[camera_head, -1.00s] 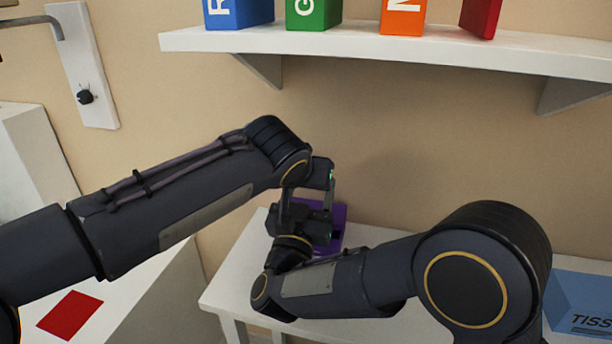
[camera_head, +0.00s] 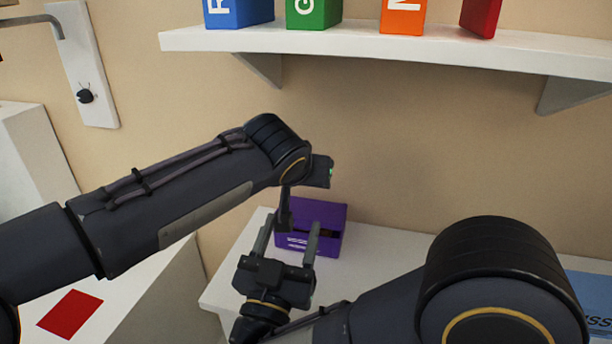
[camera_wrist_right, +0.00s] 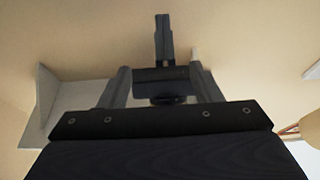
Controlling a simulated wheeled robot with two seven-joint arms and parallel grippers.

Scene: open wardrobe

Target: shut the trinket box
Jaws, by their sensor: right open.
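The purple trinket box (camera_head: 333,213) stands on the white table behind my grippers in the head view. A dark gap shows between its upper part and its front wall, so the lid does not look fully down; how far it is raised is hard to tell. My right gripper (camera_head: 292,222) is open and empty, in front of the box and overlapping its left side in the picture. My left gripper (camera_head: 284,212) points down by the box's left edge; its jaws are not clear, and I cannot tell whether it touches the box.
The white table (camera_head: 385,245) has bare surface right of the box. A blue tissue box (camera_head: 592,292) is at the right edge. A wall shelf (camera_head: 400,48) with coloured blocks hangs above. A red square (camera_head: 70,313) lies on the white surface at lower left.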

